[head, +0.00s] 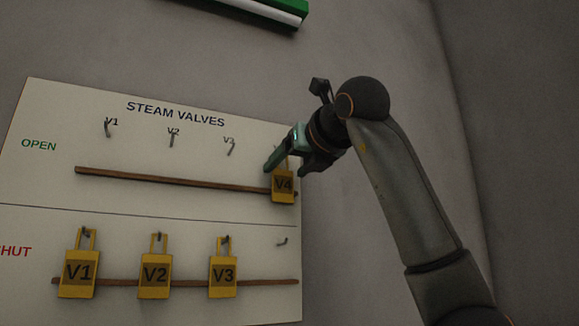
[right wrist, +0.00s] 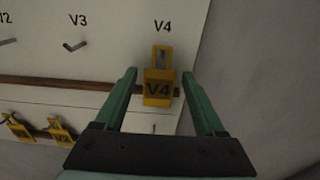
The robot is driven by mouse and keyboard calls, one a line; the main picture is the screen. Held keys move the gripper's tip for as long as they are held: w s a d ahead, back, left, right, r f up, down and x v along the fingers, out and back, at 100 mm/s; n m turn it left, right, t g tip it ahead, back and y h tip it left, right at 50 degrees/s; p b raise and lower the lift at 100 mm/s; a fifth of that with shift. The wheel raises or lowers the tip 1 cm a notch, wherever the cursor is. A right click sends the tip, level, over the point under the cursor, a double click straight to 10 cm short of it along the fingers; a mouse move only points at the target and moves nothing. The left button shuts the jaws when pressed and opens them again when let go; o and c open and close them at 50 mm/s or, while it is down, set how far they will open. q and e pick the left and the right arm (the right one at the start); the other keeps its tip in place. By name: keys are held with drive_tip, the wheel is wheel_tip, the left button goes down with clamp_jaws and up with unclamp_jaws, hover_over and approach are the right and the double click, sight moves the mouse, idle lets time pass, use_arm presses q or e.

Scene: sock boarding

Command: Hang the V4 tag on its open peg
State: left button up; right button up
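The yellow V4 tag (head: 283,185) is upright at the right end of the OPEN row. In the right wrist view the V4 tag (right wrist: 158,88) sits below the V4 label, its frame-like top at the V4 open peg's place and its body in front of the wooden strip. It appears to hang there, though the peg inside the loop is hard to make out. My right gripper (head: 287,167) is at the tag's upper part. In the wrist view its green fingers (right wrist: 160,90) stand apart on both sides of the tag, with gaps. My left gripper is not in view.
The white STEAM VALVES board (head: 150,212) has empty open pegs V1 (head: 107,129), V2 (head: 172,140) and V3 (head: 232,147). Tags V1 (head: 79,273), V2 (head: 155,274) and V3 (head: 223,276) hang in the SHUT row. The fourth shut peg (head: 282,242) is bare. Bare wall lies to the right.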

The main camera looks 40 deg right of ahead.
drive_tip(key=shift+o, duration=1)
drive_tip(key=shift+s, duration=0.1)
drive_tip(key=shift+s+a, duration=0.15)
drive_tip(key=shift+s, duration=0.25)
drive_tip(key=b+v, duration=0.2)
drive_tip(key=v, duration=0.9)
drive_tip(key=shift+s+b, duration=0.25)
drive_tip(key=shift+b, duration=0.05)
drive_tip(key=shift+a, duration=0.1)
